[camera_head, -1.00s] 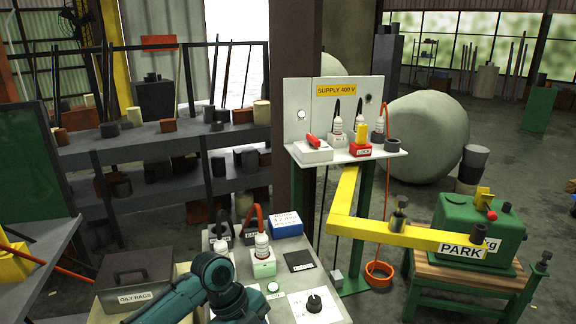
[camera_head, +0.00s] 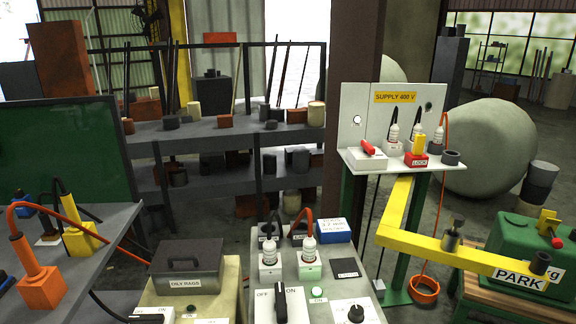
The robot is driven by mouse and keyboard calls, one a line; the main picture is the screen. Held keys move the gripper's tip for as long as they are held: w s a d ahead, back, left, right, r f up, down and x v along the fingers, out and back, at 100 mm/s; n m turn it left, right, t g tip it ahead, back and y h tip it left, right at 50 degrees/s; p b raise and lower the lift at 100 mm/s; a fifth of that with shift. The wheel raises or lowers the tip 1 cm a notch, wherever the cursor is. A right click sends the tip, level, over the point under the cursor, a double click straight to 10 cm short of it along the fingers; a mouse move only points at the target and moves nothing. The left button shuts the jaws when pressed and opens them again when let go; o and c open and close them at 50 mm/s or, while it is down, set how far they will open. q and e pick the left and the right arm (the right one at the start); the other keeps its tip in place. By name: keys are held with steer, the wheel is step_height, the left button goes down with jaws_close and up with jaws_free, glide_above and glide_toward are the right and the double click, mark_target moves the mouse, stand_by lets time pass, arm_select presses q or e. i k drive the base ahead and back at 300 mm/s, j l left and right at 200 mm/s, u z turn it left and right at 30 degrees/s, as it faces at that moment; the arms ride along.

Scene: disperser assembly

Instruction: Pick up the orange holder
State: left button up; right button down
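An orange holder (camera_head: 42,287) stands upright on the grey table at the lower left. Neither of my grippers is in the view.
A dark box labelled oily rags (camera_head: 187,266) stands right of the grey table (camera_head: 110,232). A panel with switches and bottle-like plugs fills the lower middle. A white supply shelf (camera_head: 375,160) and a yellow beam marked PARK (camera_head: 450,255) are at the right.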

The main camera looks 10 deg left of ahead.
mark_target(35, 272)
steer(key=u, duration=1.95)
